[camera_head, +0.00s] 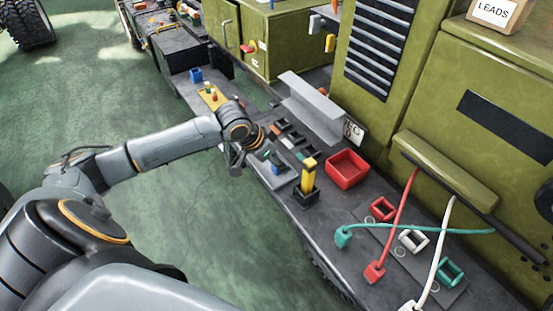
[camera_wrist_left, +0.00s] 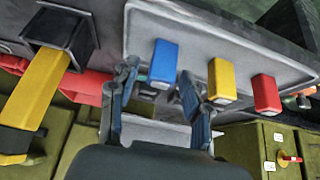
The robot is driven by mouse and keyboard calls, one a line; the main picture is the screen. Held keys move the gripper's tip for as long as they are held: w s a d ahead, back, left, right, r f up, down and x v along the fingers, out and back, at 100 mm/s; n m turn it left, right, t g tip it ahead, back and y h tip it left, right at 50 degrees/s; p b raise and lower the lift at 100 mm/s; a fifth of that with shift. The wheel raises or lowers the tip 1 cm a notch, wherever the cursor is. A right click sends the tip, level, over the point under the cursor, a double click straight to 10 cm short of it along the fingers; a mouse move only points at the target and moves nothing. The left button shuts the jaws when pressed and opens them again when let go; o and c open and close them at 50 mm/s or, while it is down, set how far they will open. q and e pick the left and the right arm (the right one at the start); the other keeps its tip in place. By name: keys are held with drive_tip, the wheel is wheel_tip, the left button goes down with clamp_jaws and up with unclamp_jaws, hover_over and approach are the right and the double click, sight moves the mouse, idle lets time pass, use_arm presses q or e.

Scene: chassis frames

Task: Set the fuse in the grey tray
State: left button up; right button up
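A grey tray (camera_head: 281,181) lies on the bench beside my left gripper (camera_head: 237,158). In the wrist view, a pale grey tray surface (camera_wrist_left: 190,38) carries a blue block (camera_wrist_left: 163,64), a yellow block (camera_wrist_left: 222,80) and a red block (camera_wrist_left: 266,93), in a row. I cannot tell which piece is the fuse. My left gripper (camera_wrist_left: 158,75) has its fingers apart, with the blue block showing between and just beyond the fingertips. I see nothing held. In the head view my wrist hides part of the tray. My right gripper is out of view.
A yellow bar stands in a black holder (camera_head: 306,196) right of the grey tray. A red tray (camera_head: 347,169) lies behind it. Red, teal and white cables (camera_head: 394,225) cross the bench at right. Green cabinets (camera_head: 480,110) line the back. Small dark holders (camera_head: 290,133) stand nearby.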

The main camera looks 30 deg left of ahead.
use_arm(q)
drive_tip(key=v, duration=1.2)
drive_tip(key=shift+r, duration=0.2)
idle(0.8)
